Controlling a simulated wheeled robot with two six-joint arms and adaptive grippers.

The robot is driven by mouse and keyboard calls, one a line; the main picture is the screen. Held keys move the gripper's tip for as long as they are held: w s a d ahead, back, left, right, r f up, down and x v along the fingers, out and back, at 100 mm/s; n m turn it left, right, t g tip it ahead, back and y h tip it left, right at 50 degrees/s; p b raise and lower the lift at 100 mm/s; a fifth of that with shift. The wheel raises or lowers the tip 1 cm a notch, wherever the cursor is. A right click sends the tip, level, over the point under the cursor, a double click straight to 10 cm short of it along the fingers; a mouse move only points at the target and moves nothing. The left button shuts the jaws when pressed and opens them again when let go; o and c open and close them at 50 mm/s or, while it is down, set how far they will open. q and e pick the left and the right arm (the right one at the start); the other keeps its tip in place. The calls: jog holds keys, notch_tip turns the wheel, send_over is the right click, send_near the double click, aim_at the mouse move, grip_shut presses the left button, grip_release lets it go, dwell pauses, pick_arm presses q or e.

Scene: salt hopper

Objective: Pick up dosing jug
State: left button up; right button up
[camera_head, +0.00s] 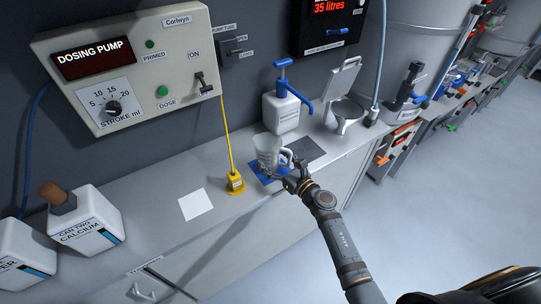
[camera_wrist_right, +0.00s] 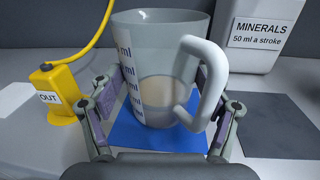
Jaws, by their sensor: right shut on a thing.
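The dosing jug (camera_head: 267,150) is a clear cup with a white handle and "ml" marks, upright at the blue mat (camera_head: 262,179) on the counter. In the right wrist view the jug (camera_wrist_right: 155,65) stands between my right gripper's two fingers (camera_wrist_right: 158,115), with some pale liquid low inside it. My right gripper (camera_head: 284,178) is shut on the jug, with the handle towards the right finger. The blue mat (camera_wrist_right: 150,138) shows under and around the jug; whether the base touches it I cannot tell. My left gripper is not in view.
A yellow "OUT" spout (camera_head: 236,183) stands just left of the jug. A white minerals container with a blue pump (camera_head: 281,112) is behind it. A dark mat (camera_head: 306,150) lies to the right, a white mat (camera_head: 192,204) to the left. The calcium can (camera_head: 82,220) is far left.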

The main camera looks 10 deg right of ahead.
aim_at(274, 147)
notch_tip(274, 147, up, 9)
jog(key=p, duration=0.3)
jog(key=shift+p, duration=0.3)
jog(key=shift+r, duration=0.6)
